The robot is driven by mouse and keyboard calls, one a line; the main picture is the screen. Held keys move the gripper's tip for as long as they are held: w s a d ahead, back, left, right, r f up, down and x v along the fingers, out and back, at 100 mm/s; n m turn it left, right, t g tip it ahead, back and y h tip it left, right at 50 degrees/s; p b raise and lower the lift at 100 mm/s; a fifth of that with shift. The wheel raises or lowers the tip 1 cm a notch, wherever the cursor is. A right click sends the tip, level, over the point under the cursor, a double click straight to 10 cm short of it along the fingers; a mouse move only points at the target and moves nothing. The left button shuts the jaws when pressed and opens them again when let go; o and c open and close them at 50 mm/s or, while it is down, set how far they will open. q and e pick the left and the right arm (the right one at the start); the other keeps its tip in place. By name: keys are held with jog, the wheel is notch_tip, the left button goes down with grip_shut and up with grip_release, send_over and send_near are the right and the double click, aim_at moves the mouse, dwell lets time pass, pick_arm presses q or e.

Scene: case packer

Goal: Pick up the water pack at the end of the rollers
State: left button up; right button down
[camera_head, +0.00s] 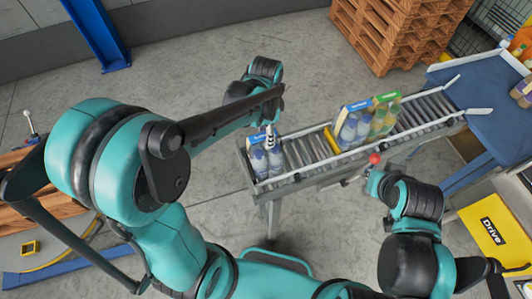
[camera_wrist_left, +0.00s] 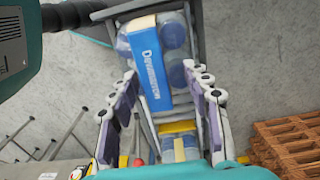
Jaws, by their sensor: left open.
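The water pack (camera_head: 262,160), clear bottles under a blue label, stands at the near left end of the rollers (camera_head: 300,154). In the left wrist view the same pack (camera_wrist_left: 153,62) lies ahead of the fingers, its blue label facing up to the camera. My left gripper (camera_head: 270,134) is open just above the pack. In the left wrist view its two fingers (camera_wrist_left: 160,75) are apart, with the pack's label between and beyond their tips. Contact cannot be told. My right gripper (camera_head: 364,180) is at the near side of the conveyor; its fingers are too small to read.
A yellow bar (camera_head: 332,140) crosses the rollers. Beyond it stand another blue-labelled pack (camera_head: 354,127) and a green-labelled pack (camera_head: 385,116). A red knob (camera_head: 375,158) is beside the conveyor's near rail. Wooden pallets (camera_head: 395,35) are stacked behind; a yellow box (camera_head: 495,232) is at right.

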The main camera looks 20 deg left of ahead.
pick_arm(q)
jog(key=shift+s+f, duration=0.1)
jog(key=shift+s, duration=0.35)
jog(key=shift+w, duration=0.2)
grip_shut()
